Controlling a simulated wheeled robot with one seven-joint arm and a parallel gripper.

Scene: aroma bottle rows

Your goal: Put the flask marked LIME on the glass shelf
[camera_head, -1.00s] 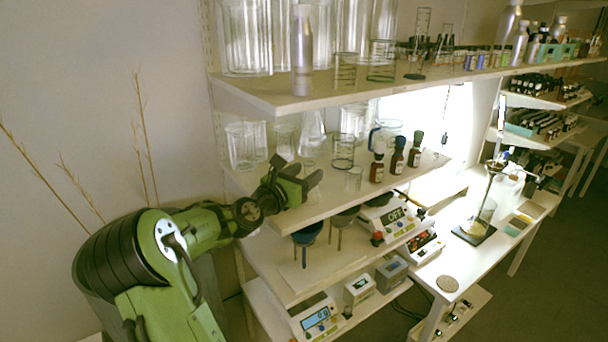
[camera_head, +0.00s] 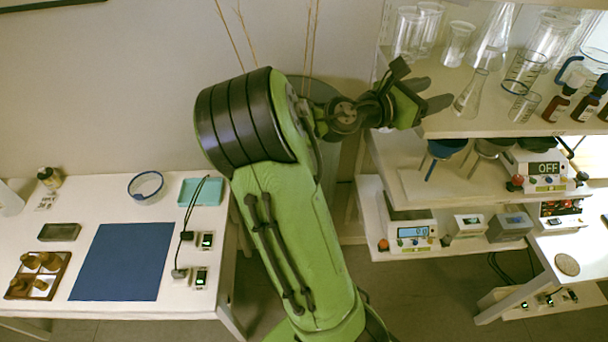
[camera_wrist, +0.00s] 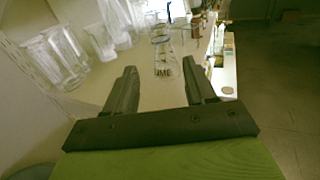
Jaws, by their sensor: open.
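A small clear conical flask (camera_head: 469,98) stands upright near the left front of the shelf (camera_head: 462,122) that holds glassware. In the wrist view the flask (camera_wrist: 166,58) shows dark letters that read "IME", with the first letter unclear. My gripper (camera_head: 436,94) is at the left end of this shelf, pointing toward the flask. In the wrist view my gripper (camera_wrist: 160,76) is open and empty, with the flask ahead of the gap between the fingers. The flask appears to be beyond the fingertips, not between them.
Beakers (camera_head: 525,72) and brown dropper bottles (camera_head: 557,104) stand right of the flask. Tall glasses (camera_head: 408,35) stand behind. A lower shelf carries a scale (camera_head: 411,233). At left a white table (camera_head: 90,210) has a blue mat (camera_head: 122,262), a teal tray (camera_head: 201,191) and a wooden rack (camera_head: 38,275).

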